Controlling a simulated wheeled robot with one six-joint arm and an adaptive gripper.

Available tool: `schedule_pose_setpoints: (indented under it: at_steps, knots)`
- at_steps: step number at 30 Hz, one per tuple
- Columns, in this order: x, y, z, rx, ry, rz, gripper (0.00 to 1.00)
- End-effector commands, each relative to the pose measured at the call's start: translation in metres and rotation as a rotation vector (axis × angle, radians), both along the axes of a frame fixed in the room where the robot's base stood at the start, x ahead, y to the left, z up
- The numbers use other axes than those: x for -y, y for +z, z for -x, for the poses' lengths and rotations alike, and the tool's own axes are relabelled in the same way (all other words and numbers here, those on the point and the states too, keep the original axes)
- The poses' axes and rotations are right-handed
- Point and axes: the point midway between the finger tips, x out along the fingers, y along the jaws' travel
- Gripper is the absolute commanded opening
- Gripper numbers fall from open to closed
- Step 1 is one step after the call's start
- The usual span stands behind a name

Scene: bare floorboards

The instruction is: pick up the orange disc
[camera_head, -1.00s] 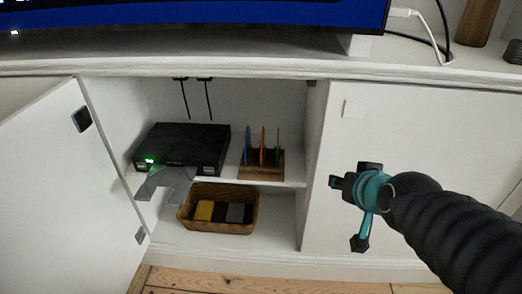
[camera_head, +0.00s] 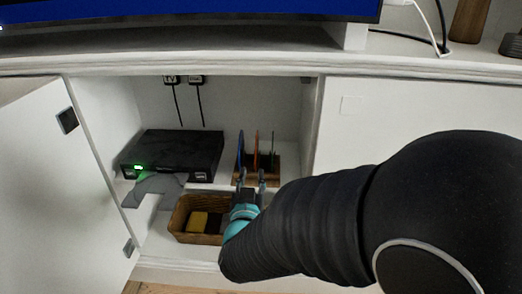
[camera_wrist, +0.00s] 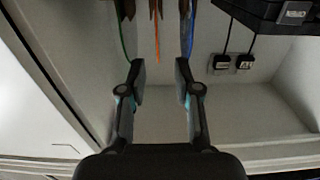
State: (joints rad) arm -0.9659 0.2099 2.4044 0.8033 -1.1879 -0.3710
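The orange disc (camera_head: 257,150) stands on edge in a wooden rack (camera_head: 272,179) on the cabinet shelf, between a blue disc (camera_head: 240,148) and a green disc (camera_head: 273,147). My gripper (camera_head: 252,175) is open and empty in front of the rack. In the wrist view, which looks upside down, the orange disc (camera_wrist: 157,38) is edge-on, in line with the gap between my fingertips (camera_wrist: 160,72) and beyond them. The blue disc (camera_wrist: 187,28) is in line with the right finger and the green disc (camera_wrist: 122,35) with the left one.
The open door (camera_head: 45,185) is at left, the closed panel (camera_head: 370,125) at right.

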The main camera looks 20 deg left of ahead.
Motion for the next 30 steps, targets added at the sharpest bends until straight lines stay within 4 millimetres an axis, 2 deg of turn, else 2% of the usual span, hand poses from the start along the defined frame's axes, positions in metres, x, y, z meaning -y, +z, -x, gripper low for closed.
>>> schedule_pose_setpoints:
  at_steps: [9,19,27,30]
  knots:
    - [-0.012,-0.001,-0.056,-0.001,-0.002,0.0,0.32]
    - [-0.018,-0.001,-0.079,-0.001,0.0,0.0,0.32]
    - [-0.024,-0.004,-0.115,-0.001,-0.001,-0.001,0.32]
    - [-0.025,-0.004,-0.122,-0.002,0.0,-0.001,0.32]
